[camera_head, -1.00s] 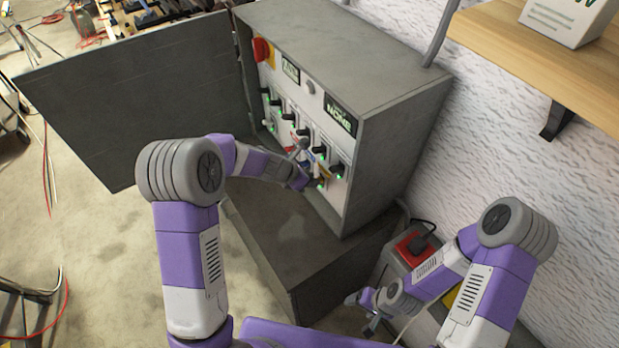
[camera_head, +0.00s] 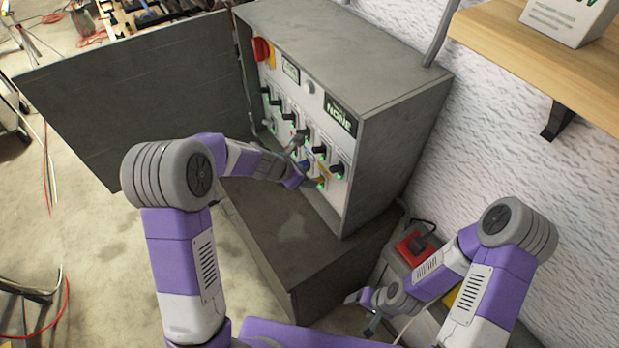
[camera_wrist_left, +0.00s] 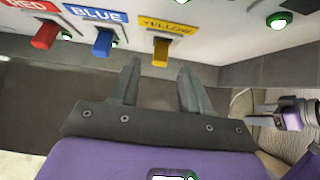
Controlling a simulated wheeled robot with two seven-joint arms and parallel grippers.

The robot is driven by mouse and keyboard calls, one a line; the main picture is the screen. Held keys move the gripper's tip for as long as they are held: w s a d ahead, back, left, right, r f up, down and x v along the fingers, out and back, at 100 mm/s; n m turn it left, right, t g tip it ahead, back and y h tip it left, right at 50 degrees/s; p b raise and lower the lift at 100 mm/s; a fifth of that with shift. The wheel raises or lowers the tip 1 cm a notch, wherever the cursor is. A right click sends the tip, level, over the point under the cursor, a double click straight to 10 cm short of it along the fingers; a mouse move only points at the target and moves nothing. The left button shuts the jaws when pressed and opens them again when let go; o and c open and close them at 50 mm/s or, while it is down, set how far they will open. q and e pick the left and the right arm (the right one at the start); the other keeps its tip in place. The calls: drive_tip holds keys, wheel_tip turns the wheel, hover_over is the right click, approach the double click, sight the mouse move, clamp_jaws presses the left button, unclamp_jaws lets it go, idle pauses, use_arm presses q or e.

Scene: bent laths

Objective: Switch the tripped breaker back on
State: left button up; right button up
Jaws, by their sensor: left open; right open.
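The grey breaker cabinet (camera_head: 400,130) stands against the wall with its panel facing left. In the left wrist view, a red lever (camera_wrist_left: 45,35), a blue lever (camera_wrist_left: 104,42) and a yellow lever (camera_wrist_left: 161,52) hang under labels reading RED, BLUE and YELLOW. Green lights glow beside levers. My left gripper (camera_wrist_left: 158,68) is open and empty, its fingertips just below the yellow lever, apart from it. In the head view the left gripper (camera_head: 307,174) is at the panel's lower part and hides some of it. My right gripper (camera_head: 366,310) is open, low and away from the panel.
The cabinet door (camera_head: 130,100) stands open to the left. Black knobs (camera_head: 337,170) with green lights, a sign ending in NONE (camera_head: 341,115) and a red rotary switch (camera_head: 262,50) are on the panel. A grey ledge (camera_head: 300,245) lies below. A wooden shelf (camera_head: 545,50) is at upper right.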

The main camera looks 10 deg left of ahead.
use_arm(q)
drive_tip(key=v, duration=0.5)
